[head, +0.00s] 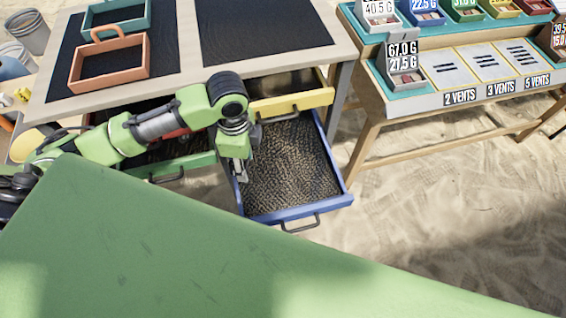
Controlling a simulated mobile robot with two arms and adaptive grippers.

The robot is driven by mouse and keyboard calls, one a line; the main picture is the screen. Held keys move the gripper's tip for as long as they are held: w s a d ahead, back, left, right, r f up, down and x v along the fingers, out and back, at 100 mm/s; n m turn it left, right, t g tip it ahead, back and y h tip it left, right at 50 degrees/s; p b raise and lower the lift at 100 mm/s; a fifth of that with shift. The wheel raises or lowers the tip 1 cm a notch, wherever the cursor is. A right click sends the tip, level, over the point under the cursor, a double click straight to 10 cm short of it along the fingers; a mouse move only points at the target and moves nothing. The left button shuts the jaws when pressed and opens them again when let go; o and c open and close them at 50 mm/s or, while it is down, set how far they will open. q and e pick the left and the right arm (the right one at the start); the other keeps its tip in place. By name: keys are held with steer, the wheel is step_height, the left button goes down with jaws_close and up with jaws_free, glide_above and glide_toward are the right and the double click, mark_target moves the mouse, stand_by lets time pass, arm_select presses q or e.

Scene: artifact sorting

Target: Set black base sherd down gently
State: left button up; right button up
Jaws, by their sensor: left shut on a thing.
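My left gripper (241,172) points down at the left side of the open blue drawer (346,202), beside its left wall. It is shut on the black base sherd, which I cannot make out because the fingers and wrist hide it. I cannot tell how far the fingertips are above the dark, pebbly drawer bottom (295,170). My right gripper is not in view.
A yellow drawer (300,102) is open above the blue one. A green drawer (180,168) stands open to the left, under my left arm. The table top above holds an orange tray (143,60) and a teal tray (143,22). A sorting stand (440,103) is at the right.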

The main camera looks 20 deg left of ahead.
arm_select(q)
steer(key=w+d+f, duration=0.4)
steer(key=w+d, duration=0.2)
steer(key=d, duration=0.2)
glide_above(294, 176)
steer(key=f, duration=0.3)
steer(key=s+f, duration=0.1)
steer(key=shift+a+f, duration=0.25)
steer(key=shift+a, duration=0.15)
steer(key=shift+w+d+f, duration=0.3)
steer(key=shift+f, duration=0.15)
steer(key=shift+w+d+f, duration=0.1)
steer(key=shift+d+f, duration=0.05)
steer(key=shift+f, duration=1.6)
steer(key=shift+f, duration=0.2)
steer(key=o, duration=1)
steer(key=shift+o, duration=0.2)
step_height(294, 176, up, 12)
steer(key=shift+r, duration=0.25)
